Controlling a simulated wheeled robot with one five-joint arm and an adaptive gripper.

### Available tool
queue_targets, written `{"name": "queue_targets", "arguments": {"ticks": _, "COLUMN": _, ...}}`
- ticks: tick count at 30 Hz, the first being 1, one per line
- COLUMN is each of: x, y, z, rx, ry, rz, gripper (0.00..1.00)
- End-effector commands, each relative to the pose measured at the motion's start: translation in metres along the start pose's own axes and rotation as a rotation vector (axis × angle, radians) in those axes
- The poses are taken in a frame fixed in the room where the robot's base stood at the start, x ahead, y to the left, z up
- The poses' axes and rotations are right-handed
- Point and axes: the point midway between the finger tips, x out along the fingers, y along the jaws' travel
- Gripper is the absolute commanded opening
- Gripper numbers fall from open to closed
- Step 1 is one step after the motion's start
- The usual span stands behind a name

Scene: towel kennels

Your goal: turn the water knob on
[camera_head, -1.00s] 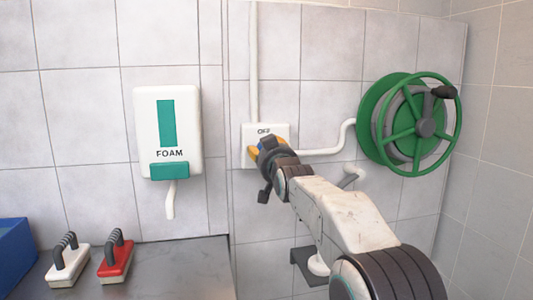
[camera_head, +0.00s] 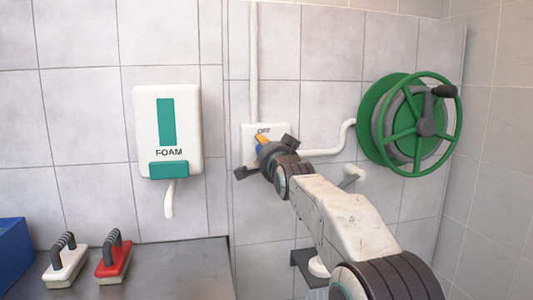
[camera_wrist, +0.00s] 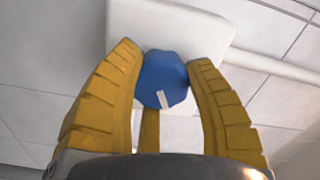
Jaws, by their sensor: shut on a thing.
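The water knob (camera_wrist: 162,80) is blue with a white pointer mark, in the wrist view. It sits on a white wall plate (camera_head: 281,130) labelled OFF at its top. In the head view a bit of the blue knob (camera_head: 259,148) shows beside my gripper (camera_head: 261,145), which covers most of it. My yellow-fingered gripper (camera_wrist: 164,72) is shut on the knob, with fingers on its left and right sides and a third finger below. In the wrist view the white mark points down and slightly right.
A green hose reel (camera_head: 410,125) hangs on the wall to the right, joined to the plate by a white pipe (camera_head: 335,145). A foam dispenser (camera_head: 168,130) hangs to the left. A white brush (camera_head: 66,262) and a red brush (camera_head: 114,258) lie on the grey counter (camera_head: 180,270).

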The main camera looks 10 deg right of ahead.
Motion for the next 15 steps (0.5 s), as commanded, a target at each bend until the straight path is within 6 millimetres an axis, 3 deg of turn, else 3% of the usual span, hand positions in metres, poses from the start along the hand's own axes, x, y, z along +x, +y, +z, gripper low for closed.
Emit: {"name": "queue_targets", "arguments": {"ticks": 15, "x": 0.0, "y": -0.0015, "z": -0.0008, "rx": 0.387, "ry": 0.001, "rz": -0.005, "gripper": 0.17}}
